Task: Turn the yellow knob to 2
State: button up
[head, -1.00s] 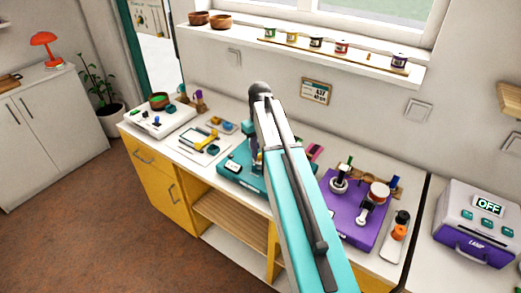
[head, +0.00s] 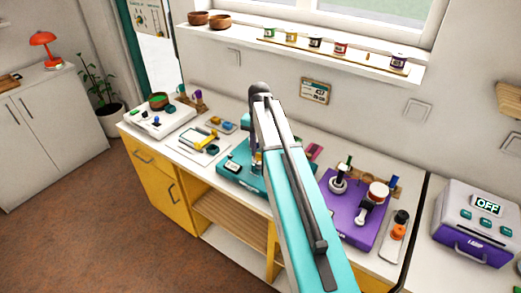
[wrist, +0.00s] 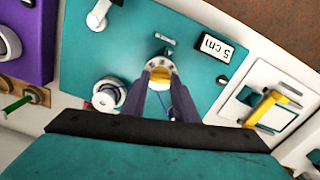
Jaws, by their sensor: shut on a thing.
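The yellow knob (wrist: 160,68) sits on the teal board (wrist: 205,93), seen in the wrist view with a pale top and a yellow rim. My gripper (wrist: 160,82) is shut on it, one finger on each side. Any marks around the knob are partly hidden by the fingers, and I cannot read which number it points to. In the head view the teal board (head: 232,173) is partly behind my arm, which hides most of the knob.
On the teal board are a display reading 5 cm (wrist: 213,46), a white lever (wrist: 98,15) and a round white knob (wrist: 108,94). A purple board (head: 340,222) stands right of it, a white board (head: 150,126) far left. A lamp box (head: 478,222) reads OFF.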

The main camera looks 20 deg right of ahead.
jog(key=shift+w+r+m, duration=0.1)
jog(key=shift+w+m, duration=0.05)
jog(key=shift+m, duration=1.15)
jog(key=o, duration=1.1)
jog(key=shift+a, duration=0.1)
jog(key=shift+c, duration=0.2)
jog(key=shift+r, duration=0.1)
notch_tip(320, 180, up, 14)
jog(key=b, duration=0.3)
jog(key=shift+f, duration=0.2)
